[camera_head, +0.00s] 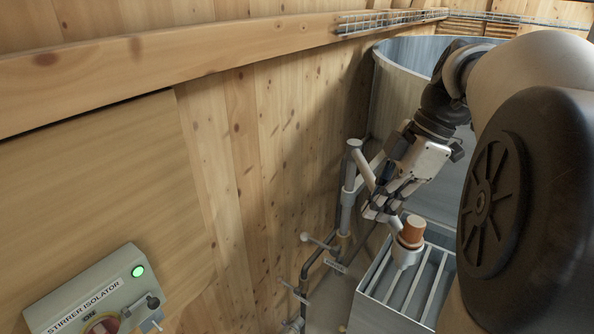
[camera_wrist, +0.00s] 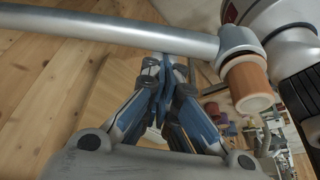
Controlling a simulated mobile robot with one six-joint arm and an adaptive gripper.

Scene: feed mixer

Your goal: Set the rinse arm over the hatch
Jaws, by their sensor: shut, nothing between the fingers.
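The rinse arm is a grey pipe on an upright post (camera_head: 347,205) by the plank wall. Its orange-brown nozzle (camera_head: 411,231) hangs at the free end and appears above the grated hatch (camera_head: 381,308) in the head view. In the wrist view the pipe (camera_wrist: 120,36) crosses the top, with the nozzle (camera_wrist: 248,83) to the right. My gripper (camera_head: 374,207) is shut and empty beside the pipe. Its fingertips (camera_wrist: 166,72) appear close to the pipe's edge; I cannot tell if they touch. My gripper and arm hide part of the pipe.
A large grey metal tank (camera_head: 400,85) stands behind my arm. Pipes with handles (camera_head: 318,240) run low along the plank wall. A stirrer isolator box (camera_head: 97,300) with a green light is at lower left. A wooden beam (camera_head: 180,58) with wire tray runs above.

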